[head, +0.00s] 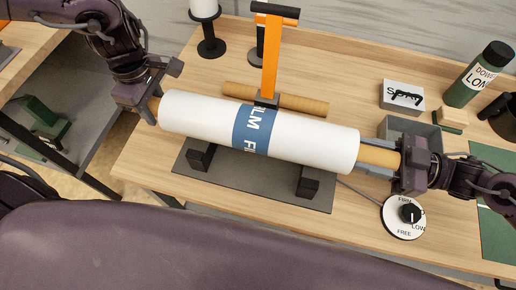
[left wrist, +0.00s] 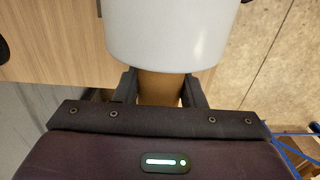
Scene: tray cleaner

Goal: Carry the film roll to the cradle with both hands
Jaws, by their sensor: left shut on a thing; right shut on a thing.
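The film roll (head: 300,140) is a white cylinder with a blue "FILM" band and a tan cardboard core showing at both ends. It lies across the head view, slightly lower at the right of the picture. My left gripper (head: 150,103) is shut on the core's left end; in the left wrist view the core (left wrist: 160,88) sits between its two fingers. My right gripper (head: 398,163) is shut on the core's right end. The cradle, a dark base plate (head: 240,185) with black blocks (head: 309,181), is below the roll and partly hidden by it. I cannot tell whether they touch.
An orange upright arm (head: 270,60) stands behind the roll's middle, by a bare cardboard tube (head: 300,102). A dial (head: 404,216) marked FIRM, LOW and FREE is at right. A grey bin (head: 412,130), a white box (head: 402,95) and a green bottle (head: 478,75) stand behind.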

